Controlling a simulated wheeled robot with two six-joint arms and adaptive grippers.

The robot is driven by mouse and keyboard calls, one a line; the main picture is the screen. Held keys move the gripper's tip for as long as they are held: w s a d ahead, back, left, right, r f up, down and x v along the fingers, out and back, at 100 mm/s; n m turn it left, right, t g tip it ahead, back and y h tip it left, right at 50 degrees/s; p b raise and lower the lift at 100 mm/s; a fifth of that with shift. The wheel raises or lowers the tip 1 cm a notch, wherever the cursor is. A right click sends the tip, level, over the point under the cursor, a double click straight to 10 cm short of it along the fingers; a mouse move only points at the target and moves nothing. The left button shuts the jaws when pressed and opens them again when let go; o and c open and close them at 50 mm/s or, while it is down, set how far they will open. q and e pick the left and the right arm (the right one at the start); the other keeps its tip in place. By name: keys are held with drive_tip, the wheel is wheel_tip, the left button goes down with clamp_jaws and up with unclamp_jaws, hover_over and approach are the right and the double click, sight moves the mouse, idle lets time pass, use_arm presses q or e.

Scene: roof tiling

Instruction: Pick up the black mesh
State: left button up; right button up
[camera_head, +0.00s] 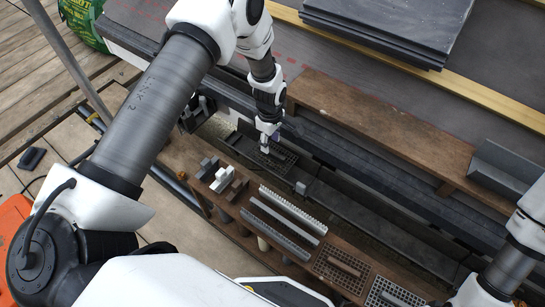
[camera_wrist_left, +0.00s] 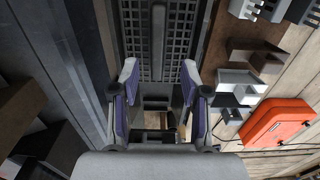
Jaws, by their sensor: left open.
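The black mesh (camera_head: 283,157) is a dark slotted grid lying in the dark gutter channel below the roof edge. It also fills the upper middle of the left wrist view (camera_wrist_left: 158,42), where it is seen from close up. My left gripper (camera_head: 268,144) is over the mesh in the head view, pointing down at it. In the left wrist view its two fingers (camera_wrist_left: 158,72) are spread apart, with nothing held between them, and the grid lies beyond the tips. Whether the fingertips touch the mesh is unclear. My right gripper is out of view.
A wooden shelf beside the gutter carries grey and dark brackets (camera_head: 222,179), pale toothed strips (camera_head: 292,210), a brown mesh (camera_head: 341,268) and a grey mesh (camera_head: 394,294). A brown plank (camera_head: 370,118) runs along the roof side. An orange case (camera_wrist_left: 277,123) stands on the decking.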

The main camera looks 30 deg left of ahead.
sight(271, 151)
use_arm(q)
drive_tip(key=f+b, duration=0.1)
drive_tip(key=f, duration=0.4)
drive_tip(key=shift+w+f+b, duration=0.2)
drive_tip(key=shift+f+b, duration=0.15)
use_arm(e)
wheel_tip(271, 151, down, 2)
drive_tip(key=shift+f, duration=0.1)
use_arm(q)
drive_tip(key=shift+r, duration=0.1)
drive_tip(key=shift+c, duration=1)
clamp_jaws()
wheel_tip(271, 151, up, 9)
drive_tip(key=p, duration=0.2)
drive_tip(key=shift+p, duration=0.35)
drive_tip(key=shift+r, duration=0.5)
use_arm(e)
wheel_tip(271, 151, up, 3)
